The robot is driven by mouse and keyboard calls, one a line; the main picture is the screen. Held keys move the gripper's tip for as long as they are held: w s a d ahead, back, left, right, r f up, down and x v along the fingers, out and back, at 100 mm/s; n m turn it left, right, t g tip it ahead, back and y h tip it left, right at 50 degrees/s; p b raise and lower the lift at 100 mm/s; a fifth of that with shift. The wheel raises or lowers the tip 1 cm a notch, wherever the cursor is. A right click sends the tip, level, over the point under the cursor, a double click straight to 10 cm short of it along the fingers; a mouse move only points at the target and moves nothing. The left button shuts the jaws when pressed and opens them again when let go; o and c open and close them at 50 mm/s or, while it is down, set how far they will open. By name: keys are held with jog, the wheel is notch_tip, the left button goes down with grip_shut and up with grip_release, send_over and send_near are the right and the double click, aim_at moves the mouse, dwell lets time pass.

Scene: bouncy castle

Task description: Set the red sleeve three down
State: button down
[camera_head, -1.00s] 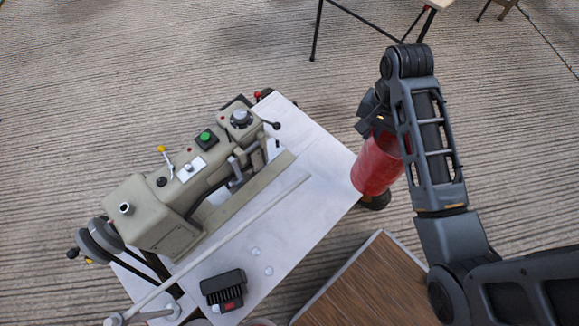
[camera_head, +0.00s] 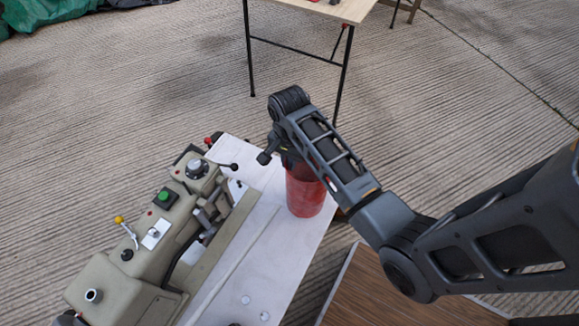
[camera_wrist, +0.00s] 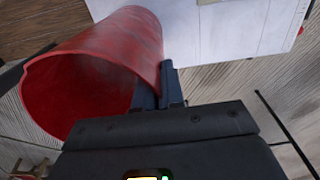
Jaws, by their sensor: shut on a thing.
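The red sleeve (camera_head: 305,194) is a hollow red cylinder, upright in the head view at the right side of the white table (camera_head: 262,262). My gripper (camera_head: 284,160) is above it, partly hidden by my arm. In the wrist view the red sleeve (camera_wrist: 120,60) shows its open end, and my gripper (camera_wrist: 158,95) is shut on its wall. The sleeve's lower end appears over the white table top; I cannot tell whether it touches it. No marking on the sleeve shows.
A beige sewing-type machine (camera_head: 150,245) with levers and a green button fills the left of the white table. A brown wooden surface (camera_head: 385,290) lies at the lower right. A light wooden table (camera_head: 320,8) on black legs stands behind. Ribbed concrete floor lies between.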

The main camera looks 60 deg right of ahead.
jog(key=shift+f, duration=1.7)
jog(key=c, duration=1.2)
grip_release()
jog(key=shift+f, duration=0.15)
jog(key=shift+c, duration=0.2)
notch_tip(320, 180, up, 12)
jog(key=shift+r+p, duration=0.15)
jog(key=shift+p, duration=0.3)
